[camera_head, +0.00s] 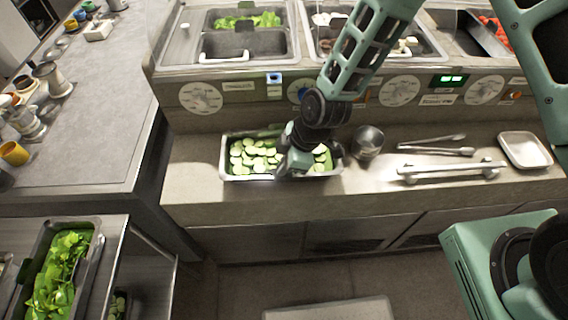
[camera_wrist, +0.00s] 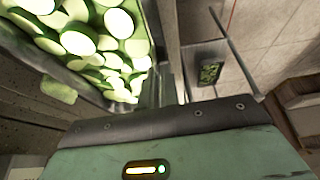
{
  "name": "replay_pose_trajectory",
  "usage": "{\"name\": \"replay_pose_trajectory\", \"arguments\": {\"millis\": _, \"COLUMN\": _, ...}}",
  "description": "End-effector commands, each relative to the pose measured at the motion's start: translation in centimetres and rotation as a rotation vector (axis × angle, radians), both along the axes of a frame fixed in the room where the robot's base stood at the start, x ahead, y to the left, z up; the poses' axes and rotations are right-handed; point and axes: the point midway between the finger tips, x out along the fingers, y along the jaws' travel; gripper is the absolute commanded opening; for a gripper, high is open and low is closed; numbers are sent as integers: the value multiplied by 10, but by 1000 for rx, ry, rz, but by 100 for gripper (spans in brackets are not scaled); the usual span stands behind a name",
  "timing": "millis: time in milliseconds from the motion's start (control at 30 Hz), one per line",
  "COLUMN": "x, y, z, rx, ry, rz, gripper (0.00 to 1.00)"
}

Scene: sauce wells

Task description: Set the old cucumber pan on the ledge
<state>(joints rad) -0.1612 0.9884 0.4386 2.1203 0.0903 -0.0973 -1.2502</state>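The cucumber pan (camera_head: 228,172) is a shallow metal pan full of pale green slices. It is on the ledge (camera_head: 190,190) in front of the wells, though the arm hides whether its whole base rests there. My gripper (camera_head: 292,163) is at the pan's near side, right of its middle, and covers part of it. In the wrist view the pan's slices (camera_wrist: 95,45) fill the upper left, close to my gripper body. The fingertips are hidden in both views, so I cannot tell whether they are open or shut on the rim.
A round metal cup (camera_head: 368,142), tongs (camera_head: 437,150) and a white tray (camera_head: 525,150) stand right of the pan. Behind are an empty-looking well (camera_head: 243,45) and a well of greens (camera_head: 245,20). A pan of leaves (camera_head: 58,270) sits on a cart at lower left.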

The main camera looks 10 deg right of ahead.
Motion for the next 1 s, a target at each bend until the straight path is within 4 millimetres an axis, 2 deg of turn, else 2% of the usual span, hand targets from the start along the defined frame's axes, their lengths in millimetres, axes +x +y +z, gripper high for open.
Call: {"name": "replay_pose_trajectory", "arguments": {"millis": 1000, "x": 1, "y": 1, "z": -7, "rx": 1, "ry": -3, "rz": 1, "gripper": 0}}
